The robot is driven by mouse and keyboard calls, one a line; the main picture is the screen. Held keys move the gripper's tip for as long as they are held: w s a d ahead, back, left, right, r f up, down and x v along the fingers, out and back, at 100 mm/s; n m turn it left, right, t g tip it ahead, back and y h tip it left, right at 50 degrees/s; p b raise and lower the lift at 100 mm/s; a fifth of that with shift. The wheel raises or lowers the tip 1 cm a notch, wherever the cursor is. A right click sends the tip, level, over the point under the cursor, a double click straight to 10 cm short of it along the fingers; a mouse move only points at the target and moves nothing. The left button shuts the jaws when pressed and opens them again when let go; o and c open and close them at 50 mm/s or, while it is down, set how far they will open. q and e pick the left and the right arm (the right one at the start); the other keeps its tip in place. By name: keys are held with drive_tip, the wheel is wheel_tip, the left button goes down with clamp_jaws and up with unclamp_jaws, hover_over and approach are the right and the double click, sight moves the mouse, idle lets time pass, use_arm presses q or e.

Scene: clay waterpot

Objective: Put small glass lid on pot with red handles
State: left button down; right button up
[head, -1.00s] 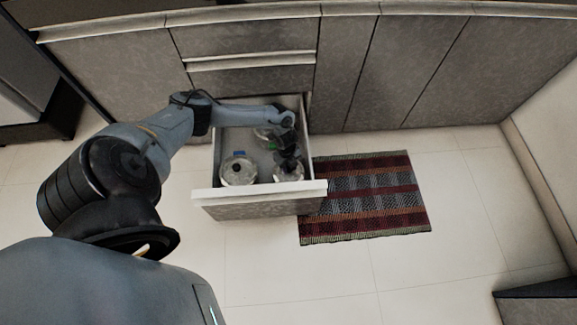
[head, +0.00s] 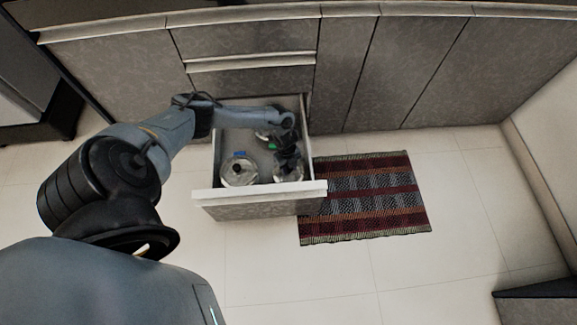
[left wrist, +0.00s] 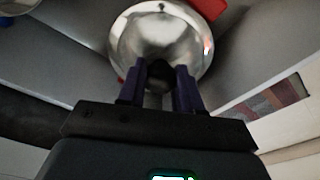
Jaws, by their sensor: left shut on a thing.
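A shiny round lid (left wrist: 160,38) with a dark knob (left wrist: 158,74) fills the upper middle of the left wrist view. My left gripper (left wrist: 160,88) is shut on the knob. Red handle parts (left wrist: 207,8) show at the lid's upper right and lower left edges, so the lid is over or on the pot with red handles. I cannot tell whether the lid is seated on its rim. In the head view my left gripper (head: 289,163) points down into the open drawer and covers most of the lid and pot (head: 291,173).
The drawer (head: 262,207) is pulled out. A glass-lidded pot with a blue handle (head: 239,171) stands at its front left. Another pot with a green handle (head: 272,146) is behind, partly under my arm. A striped rug (head: 365,197) lies right of the drawer.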

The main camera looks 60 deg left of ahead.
use_arm(q)
drive_tip(key=c, duration=0.7)
unclamp_jaws()
drive_tip(key=shift+r, duration=0.1)
drive_tip(key=r+p, duration=0.2)
drive_tip(key=r, duration=0.1)
drive_tip(key=a+r+p, duration=0.1)
drive_tip(key=r+p, duration=0.2)
drive_tip(key=r, duration=0.1)
drive_tip(key=r+p, duration=0.2)
drive_tip(key=r, duration=0.1)
drive_tip(key=shift+a+r, duration=0.2)
drive_tip(key=shift+r, duration=0.1)
